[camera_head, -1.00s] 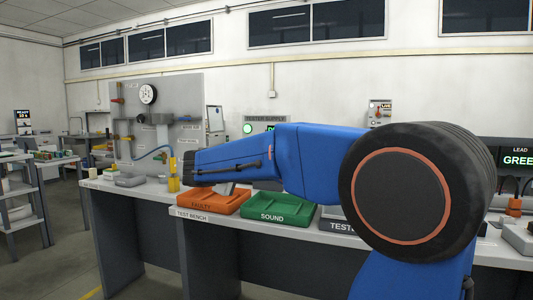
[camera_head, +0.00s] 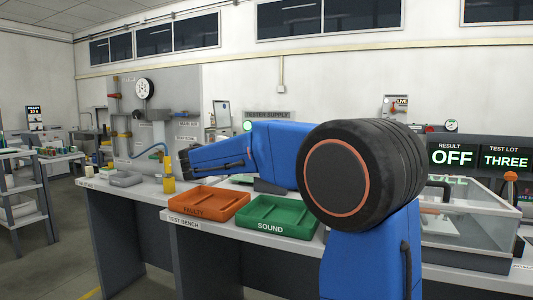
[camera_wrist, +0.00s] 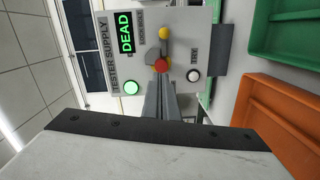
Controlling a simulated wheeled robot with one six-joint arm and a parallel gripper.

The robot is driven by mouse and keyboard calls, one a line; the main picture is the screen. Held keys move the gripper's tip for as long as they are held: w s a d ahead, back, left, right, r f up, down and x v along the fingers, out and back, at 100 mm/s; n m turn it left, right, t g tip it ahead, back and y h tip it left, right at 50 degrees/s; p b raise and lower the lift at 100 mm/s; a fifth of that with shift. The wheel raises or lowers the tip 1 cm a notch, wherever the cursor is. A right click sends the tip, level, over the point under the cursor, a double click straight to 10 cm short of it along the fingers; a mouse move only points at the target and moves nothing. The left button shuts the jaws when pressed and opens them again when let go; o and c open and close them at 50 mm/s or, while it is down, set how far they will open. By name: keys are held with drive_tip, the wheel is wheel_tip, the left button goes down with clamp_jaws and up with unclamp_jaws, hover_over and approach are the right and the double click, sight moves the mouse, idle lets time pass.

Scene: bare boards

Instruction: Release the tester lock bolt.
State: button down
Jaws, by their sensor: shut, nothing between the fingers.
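The grey tester supply panel (camera_wrist: 166,45) fills the upper middle of the wrist view, turned on its side. It has a display (camera_wrist: 126,33) reading DEAD, a lit green lamp (camera_wrist: 131,88), a white button (camera_wrist: 193,75) marked TRY, a yellow knob (camera_wrist: 166,33) and a red knob (camera_wrist: 161,64). Which part is the lock bolt is not plain. My gripper (camera_wrist: 161,80) is shut and empty, its fingertips by the red knob; whether they touch it cannot be told. In the head view the panel (camera_head: 268,115) is partly behind my arm, and my gripper is hidden.
On the test bench stand an orange FAULTY tray (camera_head: 193,211) and a green SOUND tray (camera_head: 262,227). A clear-covered box (camera_head: 470,215) stands at the right, partly behind my arm, below a display (camera_head: 452,155) reading RESULT OFF.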

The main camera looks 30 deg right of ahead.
drive_tip(key=w+d+f, duration=0.1)
drive_tip(key=w+d, duration=0.2)
drive_tip(key=d, duration=0.8)
drive_tip(key=shift+f, duration=0.15)
drive_tip(key=shift+d, duration=0.1)
drive_tip(key=shift+s+d, duration=0.65)
drive_tip(key=shift+s, duration=0.25)
drive_tip(key=shift+s+d, duration=0.65)
drive_tip(key=shift+s, duration=0.2)
